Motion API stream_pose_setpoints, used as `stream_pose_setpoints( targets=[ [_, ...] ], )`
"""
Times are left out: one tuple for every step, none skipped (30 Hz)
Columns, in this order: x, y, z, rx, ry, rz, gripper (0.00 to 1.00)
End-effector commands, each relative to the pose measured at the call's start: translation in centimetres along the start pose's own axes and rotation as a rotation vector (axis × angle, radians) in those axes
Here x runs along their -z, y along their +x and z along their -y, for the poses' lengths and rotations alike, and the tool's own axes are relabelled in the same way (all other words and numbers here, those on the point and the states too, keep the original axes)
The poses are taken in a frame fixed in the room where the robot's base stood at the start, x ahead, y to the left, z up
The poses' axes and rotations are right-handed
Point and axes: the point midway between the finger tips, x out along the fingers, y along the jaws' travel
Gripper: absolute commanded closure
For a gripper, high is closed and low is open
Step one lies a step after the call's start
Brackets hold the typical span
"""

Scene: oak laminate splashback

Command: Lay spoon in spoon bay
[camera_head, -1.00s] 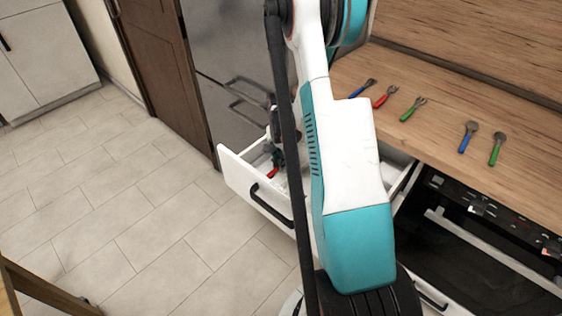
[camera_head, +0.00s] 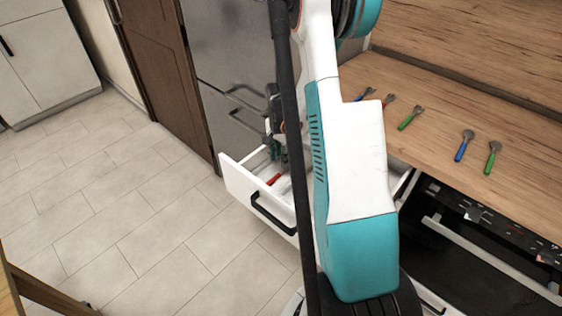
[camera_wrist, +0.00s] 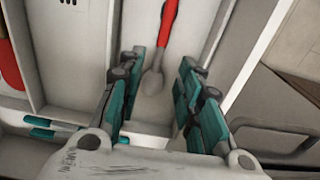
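A spoon with a red handle (camera_wrist: 169,22) and a grey bowl lies in a narrow bay of the open drawer in the wrist view. My gripper (camera_wrist: 163,62) is above it, with its teal fingers spread to either side of the spoon and a gap around it. Nothing is held between the fingers. In the head view my gripper (camera_head: 279,157) hangs inside the white drawer (camera_head: 236,178), partly hidden by my arm. A red handle (camera_head: 273,180) shows in the drawer below it.
Another red-handled utensil (camera_wrist: 11,55) lies in the bay to the left, beyond a divider. On the wooden counter (camera_head: 440,160) lie several utensils, including a blue-handled spoon (camera_head: 468,135) and a green-handled spoon (camera_head: 495,147). A dark oven stands below the counter.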

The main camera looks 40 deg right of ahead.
Motion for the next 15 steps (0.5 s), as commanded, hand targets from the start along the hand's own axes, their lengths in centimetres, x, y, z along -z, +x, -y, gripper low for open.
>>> stream_pose_setpoints(
  targets=[
    [0.0, -1.4, 0.0, 0.000, 0.000, 0.000, 0.67],
    [0.0, -2.0, 0.0, 0.000, 0.000, 0.000, 0.67],
    [0.0, -2.6, 0.0, 0.000, 0.000, 0.000, 0.67],
    [0.0, -3.0, 0.0, 0.000, 0.000, 0.000, 0.67],
    [0.0, -3.5, 0.0, 0.000, 0.000, 0.000, 0.67],
    [0.0, -3.9, 0.0, 0.000, 0.000, 0.000, 0.67],
    [0.0, -4.2, 0.0, 0.000, 0.000, 0.000, 0.67],
    [0.0, -4.5, 0.0, 0.000, 0.000, 0.000, 0.67],
    [0.0, -4.8, 0.0, 0.000, 0.000, 0.000, 0.67],
    [0.0, -4.9, 0.0, 0.000, 0.000, 0.000, 0.67],
    [0.0, -5.0, 0.0, 0.000, 0.000, 0.000, 0.67],
    [0.0, -5.2, 0.0, 0.000, 0.000, 0.000, 0.67],
    [0.0, -5.2, 0.0, 0.000, 0.000, 0.000, 0.67],
    [0.0, -5.2, 0.0, 0.000, 0.000, 0.000, 0.67],
    [0.0, -5.2, 0.0, 0.000, 0.000, 0.000, 0.67]
  ],
)
